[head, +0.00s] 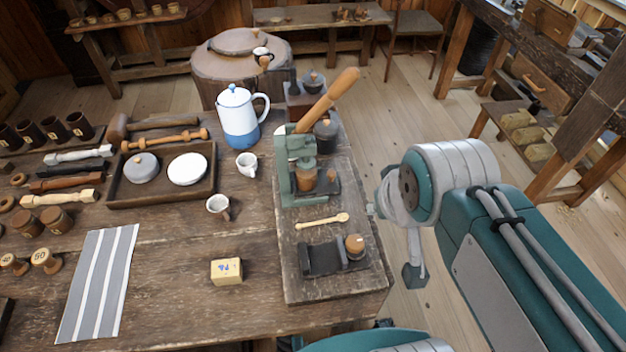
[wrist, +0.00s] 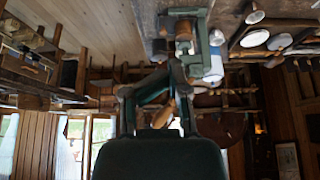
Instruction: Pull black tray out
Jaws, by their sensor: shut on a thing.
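A black tray (head: 320,257) lies on the dark board at the table's right, with a wooden-topped round piece (head: 355,247) on its right end. A second dark tray-like base (head: 326,189) shows under the green lever press (head: 282,165). My gripper (wrist: 172,72) is closed, with its fingers converging in front of the press (wrist: 205,35) in the wrist view. What lies between its fingertips is too dark to make out. In the head view my arm reaches in from the right, and its end is right of the board; the fingertips are not clear there.
A wooden spoon-shaped piece (head: 322,221) lies between press and tray. A white-and-blue pot (head: 238,118) and white cups stand left of the press, whose wooden lever (head: 330,100) sticks up. A yellow box (head: 226,271) is left of the board.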

